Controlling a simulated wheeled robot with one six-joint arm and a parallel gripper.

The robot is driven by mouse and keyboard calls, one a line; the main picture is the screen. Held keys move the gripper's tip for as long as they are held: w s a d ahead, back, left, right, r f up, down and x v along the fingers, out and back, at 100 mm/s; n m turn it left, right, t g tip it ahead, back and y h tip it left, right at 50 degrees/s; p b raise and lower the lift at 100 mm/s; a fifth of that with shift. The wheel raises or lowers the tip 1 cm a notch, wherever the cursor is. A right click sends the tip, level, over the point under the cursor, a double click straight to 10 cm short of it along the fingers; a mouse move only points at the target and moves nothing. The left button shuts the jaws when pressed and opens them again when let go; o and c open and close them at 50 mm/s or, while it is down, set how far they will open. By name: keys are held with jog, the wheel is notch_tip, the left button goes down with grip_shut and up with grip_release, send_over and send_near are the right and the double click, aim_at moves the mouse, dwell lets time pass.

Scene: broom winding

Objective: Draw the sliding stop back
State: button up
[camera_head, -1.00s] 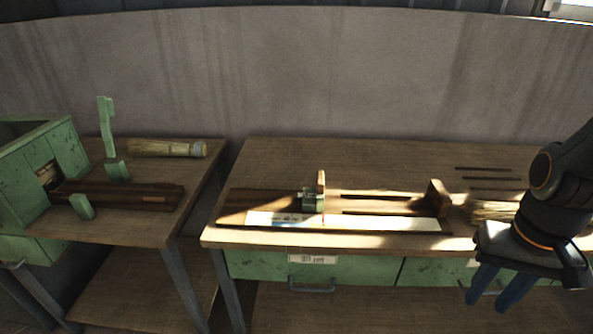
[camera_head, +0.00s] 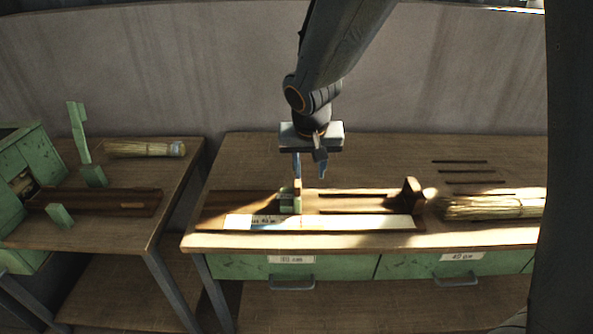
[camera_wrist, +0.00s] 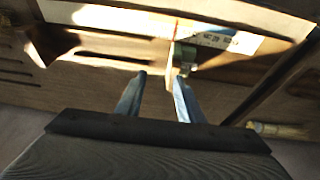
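The sliding stop, a small green block with an upright wooden plate (camera_head: 297,187), sits on the wooden measuring fixture (camera_head: 345,207) on the right bench. Its green part shows in the wrist view (camera_wrist: 186,54), beyond the right finger. My gripper (camera_head: 310,176) hangs fingers down just above the stop. In the wrist view my gripper (camera_wrist: 160,76) has its two blue fingers apart with nothing held between them. The plate's edge lies near the right finger there. I cannot tell whether they touch.
A wooden end block (camera_head: 411,192) stands at the fixture's right end. A straw bundle (camera_head: 490,206) lies further right. On the left bench (camera_head: 135,227) are a green upright lever (camera_head: 79,133), another straw bundle (camera_head: 145,149) and a dark wooden rail.

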aim_at(297, 181)
jog(key=shift+t, duration=0.3)
jog(key=w+a+f, duration=0.1)
jog(key=f, duration=0.1)
jog(key=w+a+f, duration=0.1)
jog(key=w+f, duration=0.2)
jog(key=f, duration=0.1)
jog(key=shift+w+a+f, duration=0.25)
jog(key=shift+a, duration=0.15)
grip_shut()
